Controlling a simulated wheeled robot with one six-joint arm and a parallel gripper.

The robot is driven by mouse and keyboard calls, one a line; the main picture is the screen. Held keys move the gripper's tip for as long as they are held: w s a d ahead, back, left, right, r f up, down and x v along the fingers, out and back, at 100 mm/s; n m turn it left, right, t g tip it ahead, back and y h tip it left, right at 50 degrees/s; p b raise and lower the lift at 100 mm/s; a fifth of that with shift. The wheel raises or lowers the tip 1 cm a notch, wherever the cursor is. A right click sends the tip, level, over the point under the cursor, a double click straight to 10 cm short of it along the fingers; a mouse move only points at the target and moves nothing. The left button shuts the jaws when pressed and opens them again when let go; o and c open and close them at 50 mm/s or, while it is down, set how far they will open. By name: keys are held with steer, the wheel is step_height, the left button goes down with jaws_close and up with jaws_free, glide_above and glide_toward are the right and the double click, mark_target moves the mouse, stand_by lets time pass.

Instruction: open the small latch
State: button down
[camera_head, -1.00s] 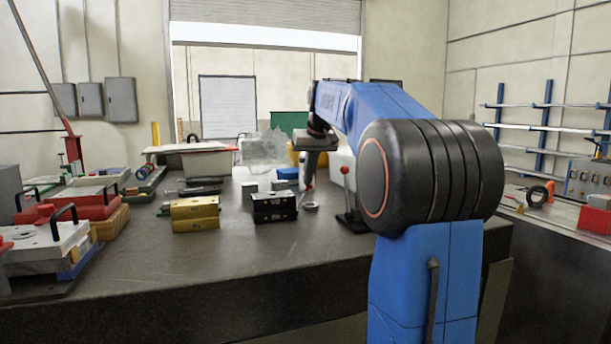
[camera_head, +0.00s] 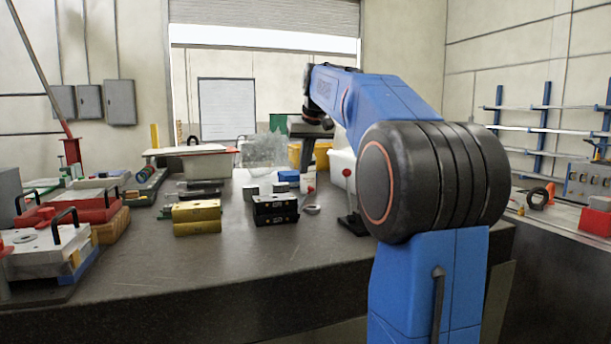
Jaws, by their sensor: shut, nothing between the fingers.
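Two red-knobbed levers stand near my gripper: a taller one (camera_head: 347,173) on a dark base at the bench's right side, and a smaller one (camera_head: 309,189) further left. I cannot tell which of them, if either, is the small latch. My gripper (camera_head: 306,168) points down above the smaller red knob, over the far part of the bench. Its fingers are small and dark here but look shut and empty. I cannot tell whether they touch the knob.
A black block (camera_head: 275,209) and a yellow block (camera_head: 196,217) stand on the dark bench (camera_head: 200,270), with a metal ring (camera_head: 312,209) to the right. Mould plates with black handles (camera_head: 45,250) crowd the left. The bench front is clear.

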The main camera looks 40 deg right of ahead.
steer(key=v, duration=0.7)
steer(key=shift+s+r, duration=0.25)
steer(key=shift+r, duration=0.1)
steer(key=shift+s+d, duration=0.1)
